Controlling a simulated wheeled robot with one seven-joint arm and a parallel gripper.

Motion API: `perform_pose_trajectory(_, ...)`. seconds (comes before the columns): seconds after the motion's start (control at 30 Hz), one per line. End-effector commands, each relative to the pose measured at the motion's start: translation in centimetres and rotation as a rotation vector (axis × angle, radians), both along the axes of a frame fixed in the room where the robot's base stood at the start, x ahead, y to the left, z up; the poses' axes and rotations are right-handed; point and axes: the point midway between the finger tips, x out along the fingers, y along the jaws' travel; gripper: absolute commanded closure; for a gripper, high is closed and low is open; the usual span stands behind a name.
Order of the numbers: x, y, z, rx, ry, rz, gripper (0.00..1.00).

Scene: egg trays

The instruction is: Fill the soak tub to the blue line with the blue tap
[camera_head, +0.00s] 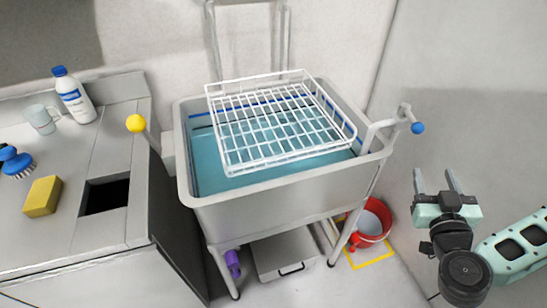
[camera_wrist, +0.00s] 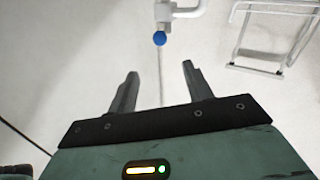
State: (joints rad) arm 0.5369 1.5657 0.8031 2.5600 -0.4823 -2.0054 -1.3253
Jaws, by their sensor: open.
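The grey soak tub (camera_head: 290,192) stands on legs in the middle of the head view, with blue-tinted water in it. A blue line (camera_head: 200,115) shows on its inner wall, partly hidden by the white wire rack (camera_head: 240,169) on top. The water surface looks a little below the line at the back left; elsewhere I cannot tell. The blue tap knob (camera_head: 418,128) is on a white tap at the tub's right corner; the wrist view shows it ahead (camera_wrist: 159,38). My gripper (camera_head: 434,178) is open and empty, below and right of the knob, apart from it.
A yellow ball-topped lever (camera_head: 137,124) stands between counter and tub. A red bucket (camera_head: 372,222) and a grey box (camera_head: 284,256) are on the floor.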

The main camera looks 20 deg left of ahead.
Motion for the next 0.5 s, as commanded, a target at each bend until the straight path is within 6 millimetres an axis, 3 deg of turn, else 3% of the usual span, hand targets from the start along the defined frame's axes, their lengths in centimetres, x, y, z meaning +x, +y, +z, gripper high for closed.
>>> perform_pose_trajectory(0.33, 0.0, 0.0, -0.2, 0.008, -0.006, 0.016, 0.50)
perform_pose_trajectory(0.5, 0.4, -0.7, -1.0, 0.086, -0.029, 0.128, 0.50)
